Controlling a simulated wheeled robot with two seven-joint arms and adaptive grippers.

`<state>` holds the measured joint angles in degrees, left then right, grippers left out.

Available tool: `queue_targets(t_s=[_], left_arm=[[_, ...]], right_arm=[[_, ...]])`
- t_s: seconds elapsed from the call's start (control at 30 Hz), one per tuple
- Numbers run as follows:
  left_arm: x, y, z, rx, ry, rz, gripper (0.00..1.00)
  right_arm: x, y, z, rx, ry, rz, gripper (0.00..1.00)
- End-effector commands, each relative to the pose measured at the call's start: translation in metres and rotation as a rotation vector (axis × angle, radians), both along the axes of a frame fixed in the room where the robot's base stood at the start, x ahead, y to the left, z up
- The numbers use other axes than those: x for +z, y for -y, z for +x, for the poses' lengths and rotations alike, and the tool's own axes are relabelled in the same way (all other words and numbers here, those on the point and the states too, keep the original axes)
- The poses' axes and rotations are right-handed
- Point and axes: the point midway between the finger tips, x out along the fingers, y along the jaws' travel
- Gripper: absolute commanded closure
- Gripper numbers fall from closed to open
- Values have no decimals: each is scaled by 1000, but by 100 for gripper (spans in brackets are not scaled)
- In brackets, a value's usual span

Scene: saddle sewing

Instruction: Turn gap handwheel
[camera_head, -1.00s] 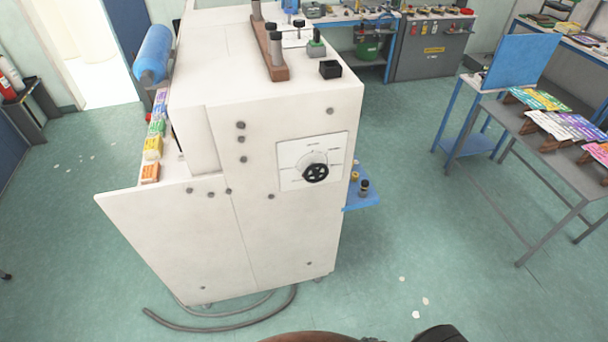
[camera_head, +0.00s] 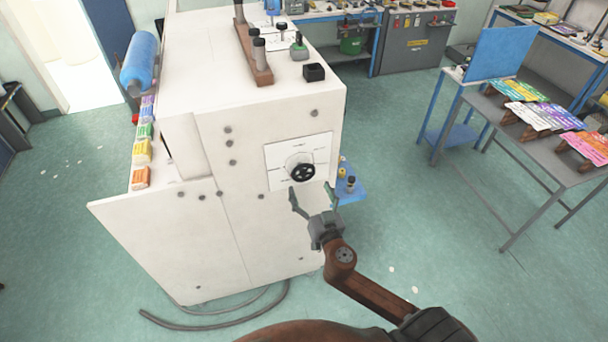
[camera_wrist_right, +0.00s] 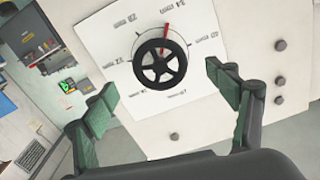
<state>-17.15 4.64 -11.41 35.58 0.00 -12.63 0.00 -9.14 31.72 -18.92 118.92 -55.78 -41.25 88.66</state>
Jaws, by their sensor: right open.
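The gap handwheel (camera_head: 302,172) is a small black spoked wheel on a white dial plate (camera_head: 276,154) on the side of the white machine (camera_head: 270,225). In the right wrist view the handwheel (camera_wrist_right: 160,63) is centred ahead between the fingers, with a red pointer (camera_wrist_right: 168,32) above it and printed labels around it. My right gripper (camera_head: 313,193) is open and empty, just below and in front of the wheel, apart from it. Its green-padded fingers (camera_wrist_right: 163,97) spread to either side in the wrist view. My left gripper is not in view.
A blue shelf (camera_head: 348,193) with small items juts from the machine to the right of the dial. A grey table (camera_head: 480,130) with coloured cards stands at the right. Screw heads dot the panel.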

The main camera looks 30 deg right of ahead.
Motion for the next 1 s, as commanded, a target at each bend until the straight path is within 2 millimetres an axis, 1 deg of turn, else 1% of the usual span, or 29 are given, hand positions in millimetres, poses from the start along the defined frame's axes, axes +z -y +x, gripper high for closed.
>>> queue_targets(t_s=[0.03,0.2,0.4,0.57,0.8,1.0], left_arm=[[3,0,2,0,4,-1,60],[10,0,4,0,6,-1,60],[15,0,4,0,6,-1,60],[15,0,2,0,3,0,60],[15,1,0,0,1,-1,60],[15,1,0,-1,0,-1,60]], right_arm=[[2,2,8,1,1,-4,20],[2,9,35,0,0,-5,20],[1,15,59,0,-2,-4,20],[0,17,67,-1,-2,-3,20],[-1,17,67,-1,-3,-1,20],[-1,17,67,-1,-3,-1,34]])
